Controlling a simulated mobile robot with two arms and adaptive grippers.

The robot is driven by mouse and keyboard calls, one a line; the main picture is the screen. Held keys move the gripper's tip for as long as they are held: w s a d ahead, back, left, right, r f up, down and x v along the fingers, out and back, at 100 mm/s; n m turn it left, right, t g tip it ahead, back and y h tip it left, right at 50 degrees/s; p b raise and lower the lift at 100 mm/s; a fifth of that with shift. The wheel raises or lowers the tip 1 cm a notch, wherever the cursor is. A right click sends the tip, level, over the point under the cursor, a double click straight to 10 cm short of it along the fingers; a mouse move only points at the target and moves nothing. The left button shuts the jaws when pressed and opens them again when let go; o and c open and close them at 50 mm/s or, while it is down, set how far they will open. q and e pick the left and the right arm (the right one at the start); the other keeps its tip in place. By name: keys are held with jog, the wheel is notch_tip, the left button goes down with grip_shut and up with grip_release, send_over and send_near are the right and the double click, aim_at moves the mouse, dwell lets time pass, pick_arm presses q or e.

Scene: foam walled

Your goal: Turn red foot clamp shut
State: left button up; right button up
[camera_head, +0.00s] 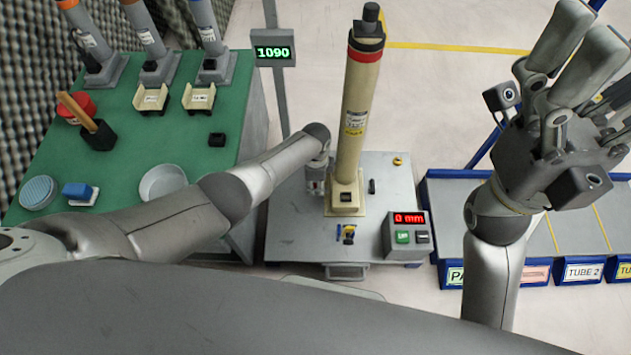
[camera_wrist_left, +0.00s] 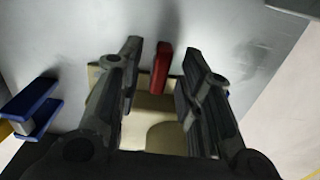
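The red foot clamp (camera_wrist_left: 161,68) is a narrow red bar in the left wrist view, beside the edge of the beige tube foot (camera_wrist_left: 185,138). It lies between the two fingers of my left gripper (camera_wrist_left: 162,62), which stand apart with a gap on each side of it. In the head view my left gripper (camera_head: 315,184) is low at the left side of the foot of the upright beige tube (camera_head: 356,125); the red clamp is hidden there. My right gripper (camera_head: 585,60) is raised at the upper right, away from the tube; its finger opening is unclear.
The tube stands on a grey plate (camera_head: 290,235) with a red "0 mm" display box (camera_head: 408,237) and a blue-yellow part (camera_head: 349,234) at the front. A green table (camera_head: 130,185) with tools lies left, blue-edged bins (camera_head: 577,272) right. A post display (camera_head: 273,52) reads 1090.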

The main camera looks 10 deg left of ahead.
aim_at(315, 184)
pick_arm(q)
notch_tip(315, 184, up, 12)
dwell(1.0)
dwell(0.5)
